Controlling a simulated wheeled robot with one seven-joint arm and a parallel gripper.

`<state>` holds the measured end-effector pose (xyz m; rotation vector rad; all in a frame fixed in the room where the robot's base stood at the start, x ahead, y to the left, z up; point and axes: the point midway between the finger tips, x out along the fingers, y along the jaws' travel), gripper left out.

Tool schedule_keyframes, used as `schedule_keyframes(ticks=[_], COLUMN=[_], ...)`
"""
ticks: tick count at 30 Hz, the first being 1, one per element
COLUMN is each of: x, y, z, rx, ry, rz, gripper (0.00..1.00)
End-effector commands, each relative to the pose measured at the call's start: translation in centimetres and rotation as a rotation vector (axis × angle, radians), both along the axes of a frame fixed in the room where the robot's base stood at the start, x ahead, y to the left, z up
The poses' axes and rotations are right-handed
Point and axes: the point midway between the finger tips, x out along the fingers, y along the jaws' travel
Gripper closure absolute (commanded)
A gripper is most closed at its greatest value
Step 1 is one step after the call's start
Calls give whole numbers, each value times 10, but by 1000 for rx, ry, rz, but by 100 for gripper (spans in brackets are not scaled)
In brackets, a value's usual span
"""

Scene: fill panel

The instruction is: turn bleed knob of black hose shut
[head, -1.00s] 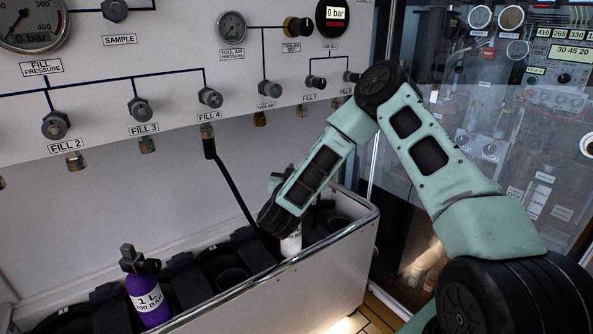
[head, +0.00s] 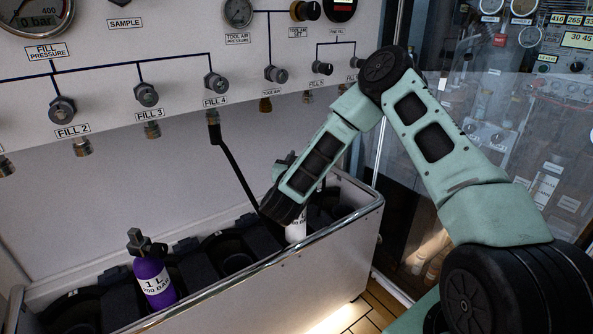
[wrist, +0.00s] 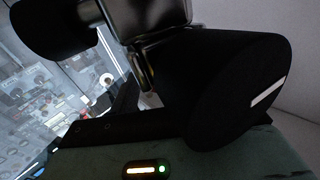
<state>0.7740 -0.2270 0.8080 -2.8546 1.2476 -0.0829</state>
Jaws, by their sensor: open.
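The black hose (head: 236,168) hangs from the fitting under FILL 4 and runs down right to behind my arm's end. A white cylinder (head: 296,231) stands there in the trough, mostly covered by my wrist. In the head view my gripper's fingers are hidden. In the wrist view my gripper (wrist: 142,58) is open, with large dark shapes on both sides. The bleed knob cannot be made out clearly.
A purple cylinder (head: 152,280) stands in the metal-rimmed trough (head: 300,284) at left. The panel (head: 110,92) with gauges and FILL knobs rises behind. A glass partition (head: 480,110) is at right. Open trough slots lie between the cylinders.

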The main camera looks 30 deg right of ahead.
Motion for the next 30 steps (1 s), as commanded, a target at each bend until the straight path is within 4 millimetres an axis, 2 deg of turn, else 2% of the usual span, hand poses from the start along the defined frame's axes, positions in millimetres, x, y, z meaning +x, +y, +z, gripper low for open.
schedule_keyframes(ticks=[11, 21, 30], x=[-38, -83, -111], y=[44, 93, 121], z=[-2, -6, -7], rx=[-6, -2, 0], ry=[-1, 1, 1], rz=[8, 8, 3], gripper=[53, 53, 53])
